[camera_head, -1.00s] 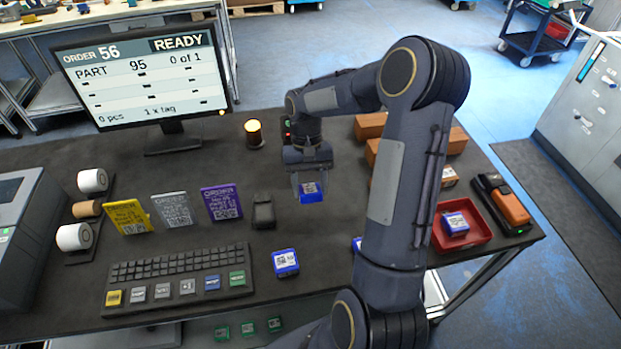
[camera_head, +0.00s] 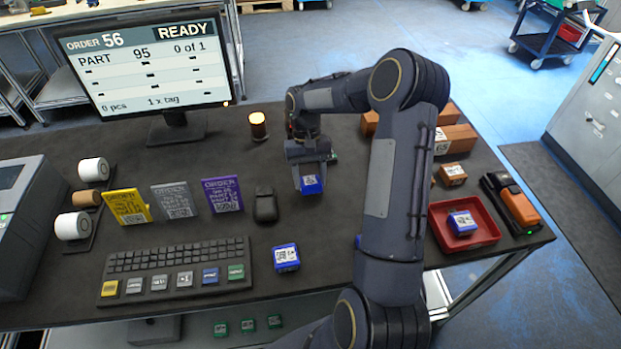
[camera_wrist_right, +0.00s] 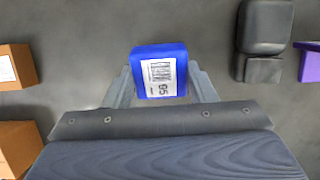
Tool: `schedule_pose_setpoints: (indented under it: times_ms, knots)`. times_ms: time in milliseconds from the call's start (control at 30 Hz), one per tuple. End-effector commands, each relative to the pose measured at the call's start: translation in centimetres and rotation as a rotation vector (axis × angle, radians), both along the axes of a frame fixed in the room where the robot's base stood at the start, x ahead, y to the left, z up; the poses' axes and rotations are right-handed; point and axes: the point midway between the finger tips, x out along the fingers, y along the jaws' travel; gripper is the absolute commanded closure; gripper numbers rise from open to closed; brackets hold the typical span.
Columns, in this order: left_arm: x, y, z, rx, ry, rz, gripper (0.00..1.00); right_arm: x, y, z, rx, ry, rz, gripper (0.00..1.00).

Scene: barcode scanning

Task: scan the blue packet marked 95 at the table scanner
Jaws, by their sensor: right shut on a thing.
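My right gripper (camera_head: 311,181) is shut on a blue packet (camera_head: 311,185) and points down over the middle of the table. In the right wrist view the packet (camera_wrist_right: 160,72) sits between the fingers, with its white barcode label marked 95 facing the camera. A small black device (camera_head: 265,205), which looks like the table scanner, stands left of the packet in the head view. It also shows at the top right of the wrist view (camera_wrist_right: 266,27), apart from the packet. The monitor (camera_head: 145,70) reads READY, PART 95, 0 of 1. My left gripper is out of view.
Another blue packet (camera_head: 286,257) lies right of the keyboard (camera_head: 170,268); one more lies in a red tray (camera_head: 487,236). Brown boxes (camera_head: 455,140) stand behind my right arm. Order cards (camera_head: 222,195) stand left of the black device, and a lit lamp (camera_head: 258,126) behind it.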

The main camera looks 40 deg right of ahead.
Motion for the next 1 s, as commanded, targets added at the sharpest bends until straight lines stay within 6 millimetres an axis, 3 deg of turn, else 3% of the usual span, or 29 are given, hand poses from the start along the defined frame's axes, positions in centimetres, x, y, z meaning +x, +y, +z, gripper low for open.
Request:
schedule_pose_setpoints:
  times_ms: [367, 833, 1000]
  knots:
    - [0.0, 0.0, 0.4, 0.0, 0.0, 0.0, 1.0, -0.6, 0.4, 0.9, 0.0, -0.001, 0.001, 0.76]
    - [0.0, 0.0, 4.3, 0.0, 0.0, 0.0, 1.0, -8.7, 4.8, 8.3, -0.001, -0.003, 0.001, 0.76]
    - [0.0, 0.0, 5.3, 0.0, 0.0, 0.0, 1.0, -10.9, 6.0, 10.0, 0.0, -0.001, 0.001, 0.76]
